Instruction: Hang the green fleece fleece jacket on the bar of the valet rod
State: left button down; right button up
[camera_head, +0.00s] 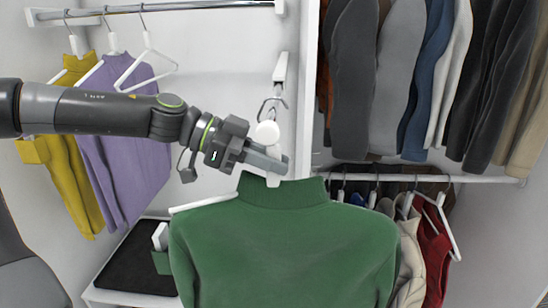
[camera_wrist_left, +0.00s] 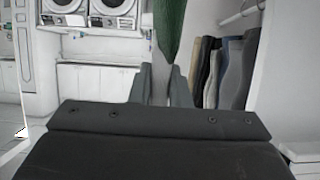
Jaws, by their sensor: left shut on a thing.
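The green fleece jacket (camera_head: 285,235) hangs upright on a white hanger (camera_head: 205,204) in the head view. My left gripper (camera_head: 277,164) is shut on the hanger's neck, just above the collar. The jacket also shows as a green strip beyond the fingers (camera_wrist_left: 161,85) in the left wrist view (camera_wrist_left: 170,30). The valet rod (camera_head: 280,68) is on the white panel edge, its round white end (camera_head: 267,133) facing me just above the gripper. A metal hook shows above and behind that end; I cannot tell whether it rests on the bar. My right gripper is out of view.
A purple garment (camera_head: 125,140) and a yellow one (camera_head: 72,150) hang at left under a chrome rail (camera_head: 165,8). Dark and light clothes hang at right. A lower rail (camera_head: 460,179) holds a red garment (camera_head: 432,240). A black-topped shelf (camera_head: 130,262) is low at left.

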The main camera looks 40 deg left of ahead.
pick_arm(q)
jog(key=shift+f, duration=0.15)
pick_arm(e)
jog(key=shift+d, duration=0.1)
pick_arm(q)
jog(key=c, duration=1.3)
grip_release()
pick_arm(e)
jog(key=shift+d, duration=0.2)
